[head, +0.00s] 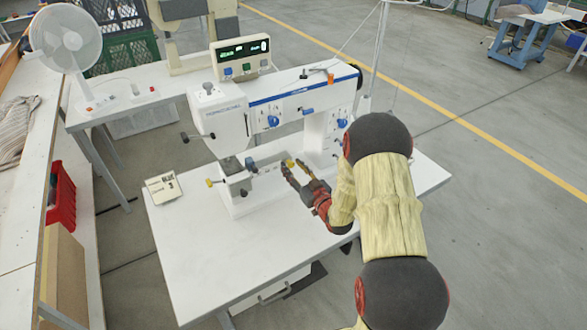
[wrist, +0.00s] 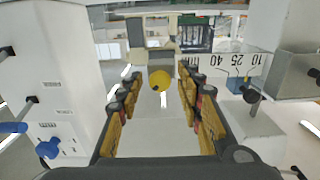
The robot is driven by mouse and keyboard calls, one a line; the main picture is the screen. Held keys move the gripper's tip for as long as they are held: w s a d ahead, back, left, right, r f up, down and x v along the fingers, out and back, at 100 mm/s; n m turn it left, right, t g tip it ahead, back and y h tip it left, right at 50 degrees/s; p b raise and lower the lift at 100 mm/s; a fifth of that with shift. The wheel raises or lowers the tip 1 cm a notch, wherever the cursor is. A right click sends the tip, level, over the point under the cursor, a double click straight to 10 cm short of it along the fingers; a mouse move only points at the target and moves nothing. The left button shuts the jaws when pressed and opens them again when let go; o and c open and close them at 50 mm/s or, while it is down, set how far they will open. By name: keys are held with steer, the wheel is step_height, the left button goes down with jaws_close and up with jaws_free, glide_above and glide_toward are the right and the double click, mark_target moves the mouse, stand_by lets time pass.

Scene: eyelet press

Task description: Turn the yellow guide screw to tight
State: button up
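A yellow round knob (wrist: 160,80) shows in the wrist view, straight ahead and centred between my fingers. In the head view a small yellow knob (head: 290,163) sits on the white machine's bed, close to my fingertips. My gripper (head: 294,173) is open, with its two fingers spread and pointing towards the bed. In the wrist view my gripper (wrist: 160,92) has nothing between its pads that I can see touching them. I cannot tell the knob's turn position.
The white press (head: 285,98) stands over the bed, with blue knobs (head: 273,121) on its side. A millimetre scale (wrist: 236,74) and a black knob (wrist: 251,95) lie right of my fingers. The table front (head: 240,260) is clear.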

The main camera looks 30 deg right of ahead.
jaws_close()
steer(key=shift+m, duration=0.3)
stand_by(0.3)
steer(key=m+p, duration=0.1)
steer(key=m, duration=0.4)
steer(key=m+p, duration=0.1)
steer(key=m, duration=0.5)
steer(key=shift+a+m+p, duration=0.1)
steer(key=shift+m+p, duration=0.2)
steer(key=m+p, duration=0.1)
steer(key=m, duration=0.2)
steer(key=shift+r+m, duration=0.1)
steer(key=shift+m, duration=0.2)
steer(key=m+p, duration=0.1)
steer(key=m, duration=0.2)
steer(key=shift+m, duration=0.3)
steer(key=m+p, duration=0.2)
steer(key=m, duration=0.4)
steer(key=shift+m+p, duration=0.3)
steer(key=shift+p, duration=0.1)
steer(key=shift+s, duration=0.1)
